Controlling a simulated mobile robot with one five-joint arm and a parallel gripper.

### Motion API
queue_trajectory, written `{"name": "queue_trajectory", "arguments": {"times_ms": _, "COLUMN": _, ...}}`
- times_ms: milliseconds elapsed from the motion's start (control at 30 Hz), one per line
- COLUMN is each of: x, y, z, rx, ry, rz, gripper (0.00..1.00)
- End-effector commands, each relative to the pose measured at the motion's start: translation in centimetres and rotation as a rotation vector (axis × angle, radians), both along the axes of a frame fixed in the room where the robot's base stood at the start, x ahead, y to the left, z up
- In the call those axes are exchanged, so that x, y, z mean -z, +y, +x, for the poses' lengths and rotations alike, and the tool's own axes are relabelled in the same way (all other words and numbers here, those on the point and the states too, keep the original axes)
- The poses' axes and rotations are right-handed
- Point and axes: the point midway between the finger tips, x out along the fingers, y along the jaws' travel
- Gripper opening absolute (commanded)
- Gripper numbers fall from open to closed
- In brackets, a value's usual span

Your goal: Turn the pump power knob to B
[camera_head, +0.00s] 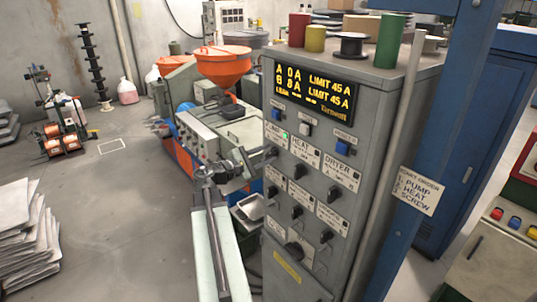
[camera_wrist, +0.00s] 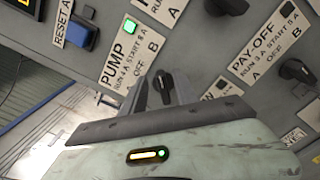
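The grey control cabinet (camera_head: 345,95) stands at centre right in the head view. Its pump plate (camera_head: 277,134) has a green lit lamp; the wrist view shows the PUMP label (camera_wrist: 125,45) with OFF, A and B marks. The black pump knob (camera_wrist: 165,88) is between my fingers in the wrist view. My gripper (camera_wrist: 166,92) is around it with its fingers apart, and firm contact is not visible. In the head view my gripper (camera_head: 262,155) reaches the cabinet front and hides the knob. The knob's exact pointer position is unclear.
The yellow display (camera_head: 312,88) seems to read A 0 A and B 8 A, limits 45 A. The heat plate (camera_head: 303,148) and dryer plate (camera_head: 340,170) are to the right, with more knobs below. A blue post (camera_head: 440,110) with a START ORDER sign (camera_head: 417,192) stands right.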

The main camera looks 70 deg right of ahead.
Motion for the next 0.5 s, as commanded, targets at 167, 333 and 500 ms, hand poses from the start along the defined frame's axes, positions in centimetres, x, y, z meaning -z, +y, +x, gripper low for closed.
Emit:
{"name": "queue_trajectory", "arguments": {"times_ms": 167, "x": 0.0, "y": 3.2, "z": 2.1, "rx": -0.005, "ry": 0.000, "rz": -0.001, "gripper": 0.35}}
{"name": "queue_trajectory", "arguments": {"times_ms": 333, "x": 0.0, "y": 5.1, "z": 3.4, "rx": -0.004, "ry": 0.001, "rz": -0.001, "gripper": 0.35}}
{"name": "queue_trajectory", "arguments": {"times_ms": 500, "x": 0.0, "y": 5.4, "z": 3.6, "rx": -0.003, "ry": 0.001, "rz": -0.001, "gripper": 0.35}}
